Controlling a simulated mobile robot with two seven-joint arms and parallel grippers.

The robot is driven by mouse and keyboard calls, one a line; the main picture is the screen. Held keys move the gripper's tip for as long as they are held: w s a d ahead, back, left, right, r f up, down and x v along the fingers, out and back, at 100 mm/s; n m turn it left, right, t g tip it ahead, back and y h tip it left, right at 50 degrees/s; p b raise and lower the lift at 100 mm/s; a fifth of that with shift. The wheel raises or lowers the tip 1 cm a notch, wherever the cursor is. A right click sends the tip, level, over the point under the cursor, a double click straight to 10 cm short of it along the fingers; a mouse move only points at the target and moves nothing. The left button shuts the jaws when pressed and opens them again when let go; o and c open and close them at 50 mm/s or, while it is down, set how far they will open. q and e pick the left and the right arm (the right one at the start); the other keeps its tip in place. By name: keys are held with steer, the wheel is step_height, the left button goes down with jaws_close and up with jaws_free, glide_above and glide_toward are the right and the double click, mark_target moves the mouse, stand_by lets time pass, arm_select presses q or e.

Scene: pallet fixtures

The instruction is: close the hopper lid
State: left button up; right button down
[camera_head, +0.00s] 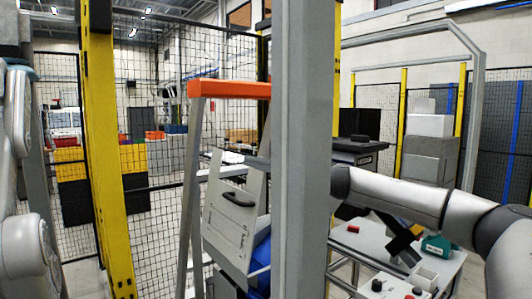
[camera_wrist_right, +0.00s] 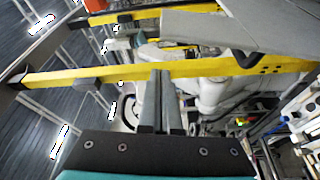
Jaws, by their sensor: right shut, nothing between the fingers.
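The hopper lid looks to be the pale grey panel (camera_head: 226,233) with a black handle (camera_head: 238,199), left of the grey post in the head view. It stands steeply tilted, with a blue surface (camera_head: 261,254) partly visible beside it.
A thick grey post (camera_head: 301,150) stands between the panel and my right arm. A yellow post (camera_head: 106,150) and an orange-topped frame (camera_head: 229,89) stand to the left.

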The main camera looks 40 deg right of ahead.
arm_select(q)
steer(key=shift+r, duration=0.55)
arm_select(e)
steer(key=shift+d+f, duration=0.2)
steer(key=shift+d, duration=0.75)
steer(key=shift+d+f, duration=0.2)
steer(key=shift+d, duration=0.7)
arm_select(q)
steer(key=shift+f, duration=0.1)
arm_select(e)
steer(key=shift+s+d, duration=0.1)
steer(key=shift+d, duration=0.05)
